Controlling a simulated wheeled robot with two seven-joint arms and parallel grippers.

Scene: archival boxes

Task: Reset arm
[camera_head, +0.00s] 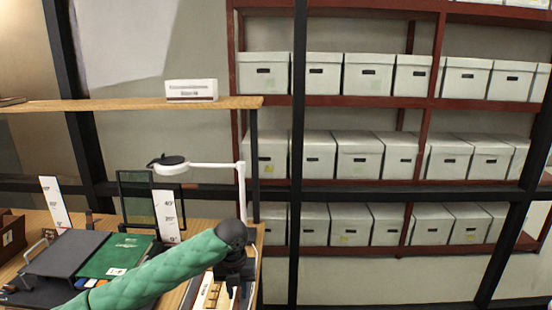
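My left arm (165,273), in a green quilted cover, reaches in from the bottom left of the head view over the desk. Its dark wrist joint is at the desk's right end. My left gripper (232,293) hangs below that wrist at the bottom edge of the picture. Its fingertips are not clear, so I cannot tell whether it is open or shut, or whether it holds anything. My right arm and gripper are not in view.
A wooden desk (270,234) holds a green folder (115,254), a dark tray (68,252), white upright rulers (166,215) and a white lamp (205,165). A white box (191,90) sits on the wooden shelf above. Red racks (350,101) with archival boxes (367,74) stand behind dark posts.

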